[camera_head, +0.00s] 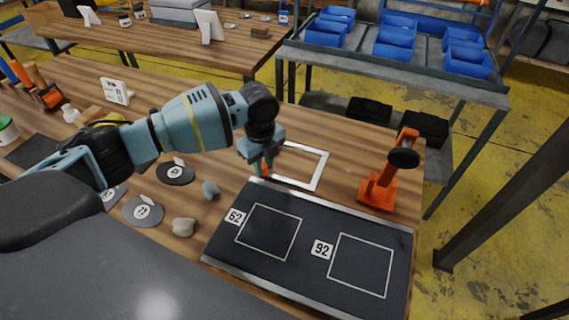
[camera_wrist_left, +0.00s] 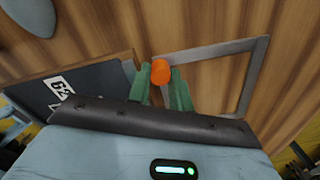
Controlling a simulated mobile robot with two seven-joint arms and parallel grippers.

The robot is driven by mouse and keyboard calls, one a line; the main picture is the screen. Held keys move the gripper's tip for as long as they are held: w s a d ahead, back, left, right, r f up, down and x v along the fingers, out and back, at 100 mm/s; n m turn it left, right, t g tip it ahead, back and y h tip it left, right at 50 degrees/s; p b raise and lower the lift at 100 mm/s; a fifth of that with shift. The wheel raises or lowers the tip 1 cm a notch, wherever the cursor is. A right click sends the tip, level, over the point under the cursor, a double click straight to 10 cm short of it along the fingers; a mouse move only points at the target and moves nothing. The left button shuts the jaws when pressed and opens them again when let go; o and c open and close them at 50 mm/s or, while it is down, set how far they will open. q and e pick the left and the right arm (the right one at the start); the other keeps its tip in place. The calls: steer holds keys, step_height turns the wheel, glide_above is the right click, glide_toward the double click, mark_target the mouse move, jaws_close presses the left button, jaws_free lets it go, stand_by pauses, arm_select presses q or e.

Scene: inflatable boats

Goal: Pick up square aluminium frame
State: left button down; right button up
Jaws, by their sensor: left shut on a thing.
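The square aluminium frame (camera_head: 322,170) is a thin, pale, open square at the wooden table's far side, just beyond the black board. My left gripper (camera_head: 261,168) is at its left side, pointing down. In the left wrist view, the green fingers (camera_wrist_left: 162,88) are shut on an orange grip (camera_wrist_left: 160,71) at the frame's near-left corner. The frame's grey bars (camera_wrist_left: 254,75) extend to the right there. The fingers hide part of that side. I cannot tell whether the frame rests on the table or is slightly raised. My right gripper is not in view.
An orange stand tool (camera_head: 383,186) stands right of the frame. Grey stones (camera_head: 184,227) and round dark discs (camera_head: 142,211) lie left of the board. Blue bins (camera_head: 395,38) sit on a bench behind.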

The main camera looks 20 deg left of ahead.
arm_select(q)
steer(key=shift+r, duration=0.15)
